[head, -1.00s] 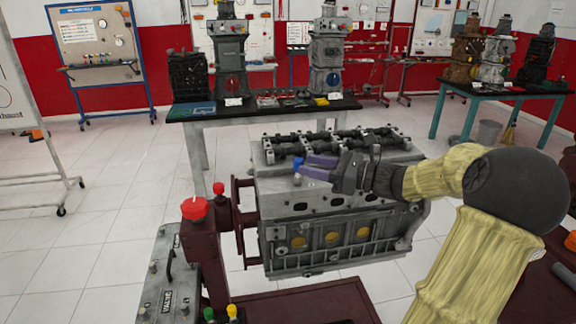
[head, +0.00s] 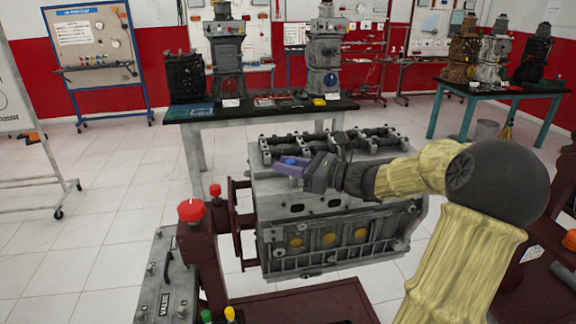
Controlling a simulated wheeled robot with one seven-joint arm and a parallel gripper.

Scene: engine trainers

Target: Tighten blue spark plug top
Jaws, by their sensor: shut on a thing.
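The grey engine block (head: 345,225) sits on a dark red stand, with a row of black parts along its top. The blue spark plug top (head: 290,161) is at the block's upper left end, mostly hidden between my gripper's purple fingers. My gripper (head: 288,168) reaches in from the right, with its fingers pointing left over the block's top edge. It is shut on the blue spark plug top. How deep the top sits in the block cannot be made out.
A red knob (head: 191,210) on a dark red post stands left of the block, above a grey valve panel (head: 165,285). A black-topped table (head: 190,113) with engine models is behind. White tiled floor lies open at left.

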